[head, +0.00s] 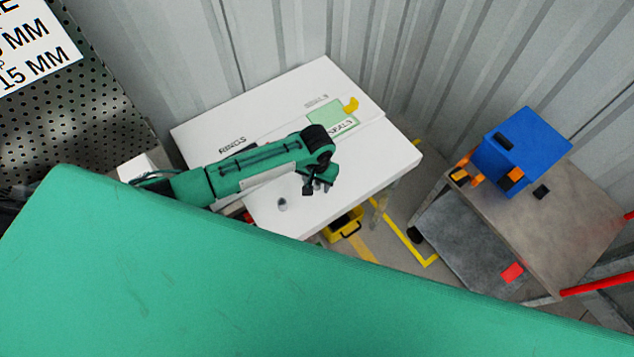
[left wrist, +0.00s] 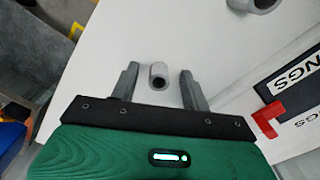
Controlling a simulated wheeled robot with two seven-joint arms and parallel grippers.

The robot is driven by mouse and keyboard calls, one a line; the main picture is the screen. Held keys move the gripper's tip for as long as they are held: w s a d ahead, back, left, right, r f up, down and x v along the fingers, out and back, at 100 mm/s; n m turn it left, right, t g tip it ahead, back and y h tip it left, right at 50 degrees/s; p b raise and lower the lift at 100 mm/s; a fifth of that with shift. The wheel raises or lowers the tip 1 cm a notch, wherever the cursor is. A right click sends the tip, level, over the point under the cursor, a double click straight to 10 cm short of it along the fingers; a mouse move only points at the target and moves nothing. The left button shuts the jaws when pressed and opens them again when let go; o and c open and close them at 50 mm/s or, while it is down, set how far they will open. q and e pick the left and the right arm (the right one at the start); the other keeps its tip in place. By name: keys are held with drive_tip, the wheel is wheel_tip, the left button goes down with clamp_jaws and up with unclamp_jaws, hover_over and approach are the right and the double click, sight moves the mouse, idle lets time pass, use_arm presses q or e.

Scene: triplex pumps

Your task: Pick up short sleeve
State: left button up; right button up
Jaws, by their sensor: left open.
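A short grey hollow sleeve (left wrist: 158,76) stands on the white table in the left wrist view. My left gripper (left wrist: 160,88) is open, with one finger on each side of the sleeve and a gap on both sides. In the head view my left gripper (head: 318,186) is low over the table's front part, and the sleeve between its fingers is hidden there. A second grey hollow piece (left wrist: 255,4) is cut by the top edge of the left wrist view. A small grey piece (head: 283,204) also shows on the table in the head view. My right gripper is out of view.
The white table (head: 375,150) has areas marked RINGS and SEALS, with a yellow piece (head: 351,104) at the back. A red piece (left wrist: 268,118) lies by the RINGS label. A yellow bin (head: 345,224) is below the table. A cart with a blue box (head: 520,150) stands to the right.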

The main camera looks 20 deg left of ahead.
use_arm(q)
clamp_jaws()
idle(0.3)
